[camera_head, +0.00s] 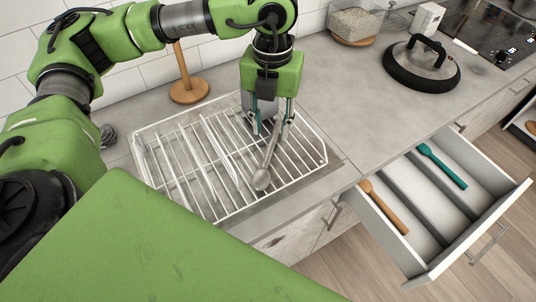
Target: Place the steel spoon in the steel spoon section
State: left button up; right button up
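The steel spoon (261,179) rests on the white wire rack (305,139), bowl toward the front and handle slanting up to the back right. My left gripper (270,129) points down over the rack, its two fingers spread apart. The upper handle is close to the right-hand finger; I cannot tell whether they touch. The open drawer (409,267) at the right has several long sections. A wooden utensil (385,208) lies in its left section and a teal utensil (442,166) farther right. No label shows which section is for the steel spoon. My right gripper is not in view.
A wooden stand (189,91) with an upright post is behind the rack. The grey counter (352,110) between rack and pan is clear.

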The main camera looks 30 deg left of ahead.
pick_arm(q)
send_over(268, 155)
jog(key=f, duration=0.5)
jog(key=shift+d+p, duration=0.3)
jog(key=shift+p, duration=0.05)
jog(key=f, duration=0.1)
jog(key=f+p, duration=0.1)
jog(key=f, duration=0.1)
jog(key=f+p, duration=0.1)
jog(key=shift+a+f, duration=0.35)
jog(key=shift+a, duration=0.05)
jog(key=shift+f, duration=0.3)
grip_shut()
